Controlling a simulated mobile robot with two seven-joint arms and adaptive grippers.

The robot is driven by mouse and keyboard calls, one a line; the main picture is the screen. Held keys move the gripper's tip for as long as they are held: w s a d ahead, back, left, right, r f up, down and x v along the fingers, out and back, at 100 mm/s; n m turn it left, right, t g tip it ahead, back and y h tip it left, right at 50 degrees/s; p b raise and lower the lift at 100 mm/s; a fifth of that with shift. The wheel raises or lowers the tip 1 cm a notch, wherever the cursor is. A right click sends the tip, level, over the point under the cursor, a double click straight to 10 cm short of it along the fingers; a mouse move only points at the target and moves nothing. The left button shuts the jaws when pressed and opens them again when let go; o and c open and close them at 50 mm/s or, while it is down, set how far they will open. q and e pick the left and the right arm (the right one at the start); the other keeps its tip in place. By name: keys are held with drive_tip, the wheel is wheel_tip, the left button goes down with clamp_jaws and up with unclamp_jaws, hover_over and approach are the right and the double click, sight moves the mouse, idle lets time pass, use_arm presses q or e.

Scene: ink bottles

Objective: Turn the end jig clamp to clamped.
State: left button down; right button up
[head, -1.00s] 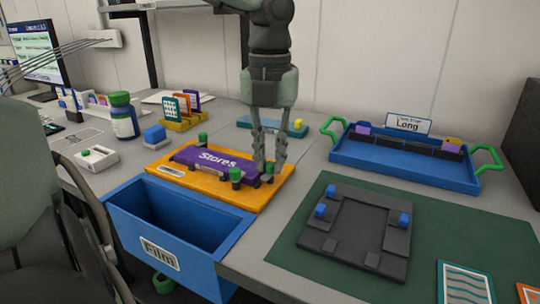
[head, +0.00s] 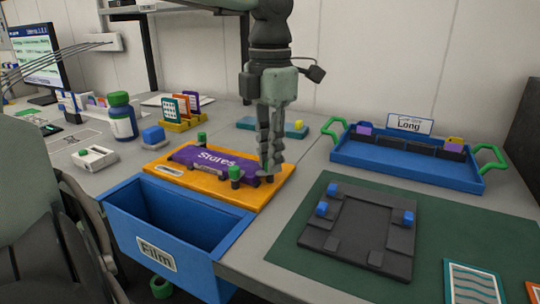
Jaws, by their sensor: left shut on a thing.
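The orange jig (head: 250,198) lies on the bench with a purple block marked "Stores" (head: 205,158) on it. Green-topped posts (head: 235,173) stand at its front and back edges. My left gripper (head: 268,172) points straight down at the jig's right end. Its fingers are seen edge-on and are shut on the end clamp, which they mostly hide, so its angle cannot be read. My right gripper is not in view.
An open blue bin marked "Film" (head: 124,222) hangs in front of the jig. A dark fixture with blue blocks (head: 345,250) lies on the green mat (head: 440,235). A blue tray (head: 400,168) stands at the back right.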

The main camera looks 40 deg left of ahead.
use_arm(q)
drive_tip(key=m, duration=0.4)
drive_tip(key=shift+m, duration=2.3)
drive_tip(key=c, duration=1.5)
unclamp_jaws()
drive_tip(key=shift+o, duration=0.2)
drive_tip(key=shift+r, duration=0.1)
wheel_tip(320, 180, up, 12)
